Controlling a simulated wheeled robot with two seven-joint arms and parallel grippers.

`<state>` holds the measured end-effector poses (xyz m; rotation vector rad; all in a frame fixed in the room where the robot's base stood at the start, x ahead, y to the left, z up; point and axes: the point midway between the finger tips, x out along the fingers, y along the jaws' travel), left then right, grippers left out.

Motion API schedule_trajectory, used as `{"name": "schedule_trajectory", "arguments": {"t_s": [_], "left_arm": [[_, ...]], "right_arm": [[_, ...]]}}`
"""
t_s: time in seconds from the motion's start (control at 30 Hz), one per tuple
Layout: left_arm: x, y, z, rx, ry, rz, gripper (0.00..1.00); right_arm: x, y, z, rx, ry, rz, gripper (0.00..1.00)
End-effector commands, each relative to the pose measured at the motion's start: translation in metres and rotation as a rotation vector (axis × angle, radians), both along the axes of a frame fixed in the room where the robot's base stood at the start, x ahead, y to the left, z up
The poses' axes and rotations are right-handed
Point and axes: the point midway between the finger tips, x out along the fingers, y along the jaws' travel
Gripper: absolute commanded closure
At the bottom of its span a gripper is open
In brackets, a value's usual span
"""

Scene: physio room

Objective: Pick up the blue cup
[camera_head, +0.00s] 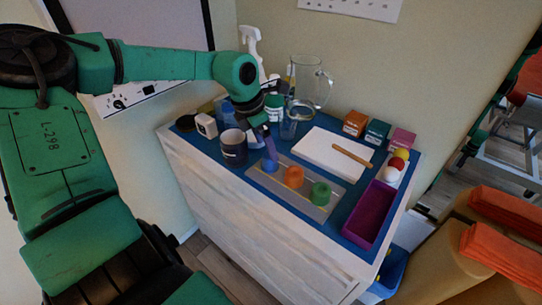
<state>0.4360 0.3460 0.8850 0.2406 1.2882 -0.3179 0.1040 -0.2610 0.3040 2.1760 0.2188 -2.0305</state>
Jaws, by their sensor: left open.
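A small blue cup (269,166) sits at the left end of a grey tray (262,181) on the cabinet top. An orange cup (294,175) and a green cup (320,194) stand along the same tray. My left gripper (270,152) points down from above, its purple fingers just over the blue cup. The gripper is open and seems to hold nothing; whether its fingers touch or straddle the cup is too small to tell. My right gripper does not show.
A glass pitcher (308,82), a spray bottle (251,45) and small boxes (377,132) stand behind. A white board (318,150) with a wooden stick and a purple bin (370,212) lie to the right.

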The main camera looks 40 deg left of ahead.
Motion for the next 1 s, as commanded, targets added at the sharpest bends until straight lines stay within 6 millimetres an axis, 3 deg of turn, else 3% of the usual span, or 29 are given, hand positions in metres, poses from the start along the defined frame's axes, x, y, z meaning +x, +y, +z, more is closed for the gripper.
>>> {"name": "schedule_trajectory", "arguments": {"t_s": [0.1, 0.23, 0.5, 0.57, 0.73, 0.77, 1.0], "left_arm": [[0.004, -0.002, -0.018, 0.000, 0.006, 0.000, 0.10], [0.010, -0.005, -0.041, 0.001, 0.005, 0.000, 0.10], [0.013, -0.006, -0.048, 0.000, -0.001, 0.000, 0.10], [0.013, -0.006, -0.048, 0.000, -0.001, 0.000, 0.29], [0.013, -0.006, -0.047, 0.000, -0.001, 0.000, 0.94], [0.013, -0.006, -0.047, 0.000, -0.001, 0.000, 0.99], [0.014, -0.006, -0.046, 0.000, -0.001, 0.000, 0.99]], "right_arm": [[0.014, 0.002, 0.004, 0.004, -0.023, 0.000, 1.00], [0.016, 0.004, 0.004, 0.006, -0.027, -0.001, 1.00], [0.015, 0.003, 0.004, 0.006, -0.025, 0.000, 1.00], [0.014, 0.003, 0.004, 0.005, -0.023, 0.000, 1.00], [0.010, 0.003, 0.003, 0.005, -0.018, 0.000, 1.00], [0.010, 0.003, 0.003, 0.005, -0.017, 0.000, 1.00], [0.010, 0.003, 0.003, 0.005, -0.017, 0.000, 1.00]]}}
